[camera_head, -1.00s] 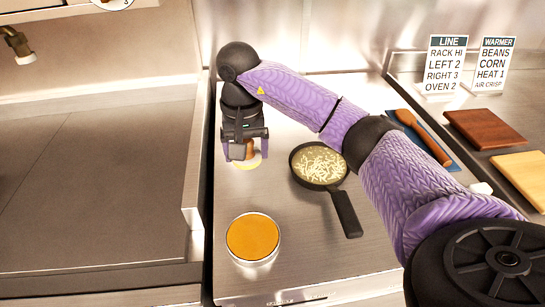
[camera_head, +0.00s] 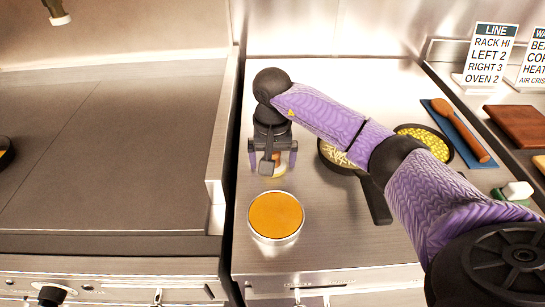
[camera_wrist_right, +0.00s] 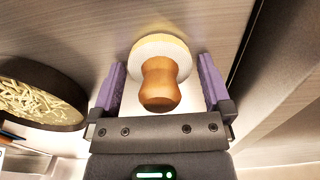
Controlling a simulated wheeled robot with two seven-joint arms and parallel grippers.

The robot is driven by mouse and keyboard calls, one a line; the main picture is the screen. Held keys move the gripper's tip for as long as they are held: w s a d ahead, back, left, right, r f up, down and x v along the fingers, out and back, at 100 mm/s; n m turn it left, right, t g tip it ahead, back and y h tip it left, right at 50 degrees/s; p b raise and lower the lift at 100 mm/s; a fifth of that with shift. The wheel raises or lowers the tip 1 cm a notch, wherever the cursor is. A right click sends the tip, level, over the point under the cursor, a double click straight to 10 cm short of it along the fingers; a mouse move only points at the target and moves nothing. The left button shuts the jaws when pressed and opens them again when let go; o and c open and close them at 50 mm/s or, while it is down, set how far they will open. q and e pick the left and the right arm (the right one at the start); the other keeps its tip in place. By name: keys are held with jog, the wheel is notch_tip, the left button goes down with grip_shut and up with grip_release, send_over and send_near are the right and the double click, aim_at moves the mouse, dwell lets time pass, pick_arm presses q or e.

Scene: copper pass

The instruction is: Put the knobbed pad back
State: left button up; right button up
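The knobbed pad (camera_head: 280,172) stands on the steel counter, largely hidden by my right gripper (camera_head: 273,160) in the head view. In the right wrist view it shows as a pale round pad (camera_wrist_right: 163,46) with a brown wooden knob (camera_wrist_right: 160,85). My right gripper (camera_wrist_right: 160,82) is open, with one purple finger on each side of the knob. Gaps show between the knob and both fingers. My left gripper is not in view.
A round tin with an orange top (camera_head: 276,215) stands just in front of the gripper. A dark pan of pale shreds (camera_head: 338,157) is to the right, partly behind my arm, and a pan of yellow corn (camera_head: 425,138) lies beyond. A flat griddle (camera_head: 110,160) is left.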

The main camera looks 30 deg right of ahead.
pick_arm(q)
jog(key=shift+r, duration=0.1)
pick_arm(e)
jog(key=shift+r, duration=0.1)
notch_tip(320, 180, up, 11)
jog(key=p, duration=0.3)
jog(key=shift+r, duration=0.6)
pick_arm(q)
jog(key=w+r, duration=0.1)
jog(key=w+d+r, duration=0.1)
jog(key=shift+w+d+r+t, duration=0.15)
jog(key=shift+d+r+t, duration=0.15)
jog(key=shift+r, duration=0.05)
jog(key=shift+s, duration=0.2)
